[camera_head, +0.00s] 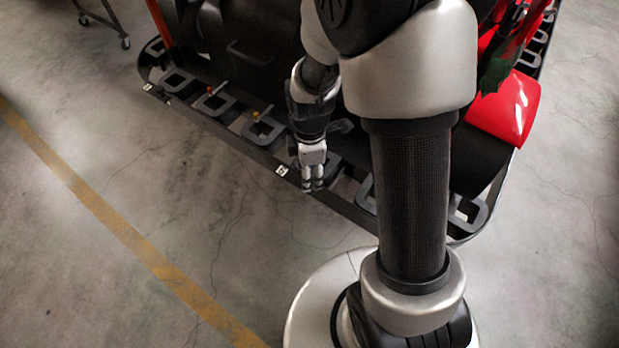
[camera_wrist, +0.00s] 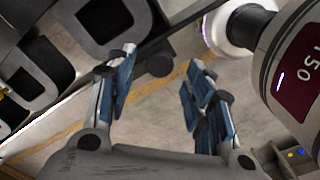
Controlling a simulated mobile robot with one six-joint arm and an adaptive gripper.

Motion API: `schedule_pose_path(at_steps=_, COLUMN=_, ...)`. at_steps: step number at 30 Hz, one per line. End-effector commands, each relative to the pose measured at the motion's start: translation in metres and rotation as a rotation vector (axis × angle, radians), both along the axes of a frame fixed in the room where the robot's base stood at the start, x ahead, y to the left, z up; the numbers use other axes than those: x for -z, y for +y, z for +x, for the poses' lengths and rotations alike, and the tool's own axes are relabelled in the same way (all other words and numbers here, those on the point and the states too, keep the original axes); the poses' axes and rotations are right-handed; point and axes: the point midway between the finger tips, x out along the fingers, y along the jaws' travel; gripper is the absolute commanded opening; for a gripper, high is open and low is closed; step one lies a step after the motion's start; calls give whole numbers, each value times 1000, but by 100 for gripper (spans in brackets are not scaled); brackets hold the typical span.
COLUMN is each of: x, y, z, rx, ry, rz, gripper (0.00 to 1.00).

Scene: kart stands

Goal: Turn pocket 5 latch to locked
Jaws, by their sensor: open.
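A row of dark pockets runs along the edge of the black kart stand (camera_head: 240,147) in the head view. One pocket holds a red-topped piece (camera_head: 209,90) and another a yellow-topped piece (camera_head: 256,115). My gripper (camera_head: 313,186) points down over the stand's front rim, right of the yellow piece. In the wrist view my gripper (camera_wrist: 158,92) is open with blue finger pads apart and nothing between them. A grey pocket frame (camera_wrist: 75,28) shows at upper left there. I cannot tell which pocket is number 5, and its latch is not clearly visible.
A red kart panel (camera_head: 510,108) lies at the right of the stand. White tags, one a small marker (camera_head: 282,170), sit on the rim. The concrete floor (camera_head: 180,200) in front is clear, with a yellow line (camera_head: 120,230). A wheeled cart leg (camera_head: 105,20) stands at the far left.

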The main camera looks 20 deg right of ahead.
Motion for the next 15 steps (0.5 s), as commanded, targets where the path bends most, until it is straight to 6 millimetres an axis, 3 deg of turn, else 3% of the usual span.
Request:
schedule_pose_path(at_steps=6, x=23, y=0, z=0, rx=0, ry=0, rz=0, gripper=48)
schedule_pose_path(at_steps=15, x=26, y=0, z=0, rx=0, ry=-1, rz=0, gripper=48)
